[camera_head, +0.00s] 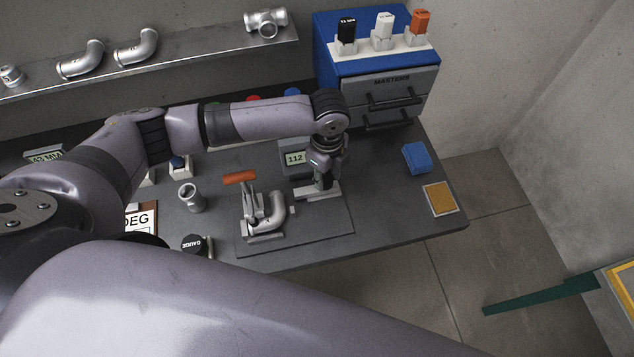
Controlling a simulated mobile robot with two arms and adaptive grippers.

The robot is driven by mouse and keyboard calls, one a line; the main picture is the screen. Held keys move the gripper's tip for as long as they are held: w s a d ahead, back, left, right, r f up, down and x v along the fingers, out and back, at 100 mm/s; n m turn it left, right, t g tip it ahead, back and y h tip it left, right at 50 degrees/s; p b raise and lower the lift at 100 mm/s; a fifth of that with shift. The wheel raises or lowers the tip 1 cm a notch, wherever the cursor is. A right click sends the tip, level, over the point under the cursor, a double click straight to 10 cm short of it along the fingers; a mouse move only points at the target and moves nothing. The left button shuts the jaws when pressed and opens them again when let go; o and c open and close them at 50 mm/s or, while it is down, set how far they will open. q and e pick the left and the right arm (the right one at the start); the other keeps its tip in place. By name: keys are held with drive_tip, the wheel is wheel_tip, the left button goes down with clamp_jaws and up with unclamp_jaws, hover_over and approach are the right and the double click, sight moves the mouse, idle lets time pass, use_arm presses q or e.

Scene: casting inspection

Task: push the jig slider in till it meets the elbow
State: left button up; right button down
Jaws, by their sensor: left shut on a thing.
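The grey metal elbow (273,217) sits in the jig on a dark base plate (325,226), beside a clamp with an orange handle (240,178). The jig slider (326,193) is a light grey piece to the right of the elbow. My left gripper (321,182) points down over the slider and is shut on its upper part, which the fingers mostly hide. A narrow gap seems to show between slider and elbow, but I cannot tell exactly. My right gripper is out of view.
A display reading 112 (295,158) stands just behind the slider. A blue masters cabinet (338,68) is at the back, a blue block (417,158) at right. A short pipe fitting (191,197) and a black gauge (193,244) stand left of the jig.

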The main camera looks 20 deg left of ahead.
use_arm(q)
drive_tip(key=shift+s+a+f+p, duration=0.1)
drive_tip(key=shift+s+a+p, duration=0.6)
drive_tip(key=shift+a, duration=0.2)
idle(1.6)
idle(0.7)
drive_tip(key=o, duration=1)
drive_tip(key=shift+w, duration=0.1)
wheel_tip(320, 180, up, 7)
drive_tip(key=p, duration=0.7)
drive_tip(key=shift+p, duration=0.4)
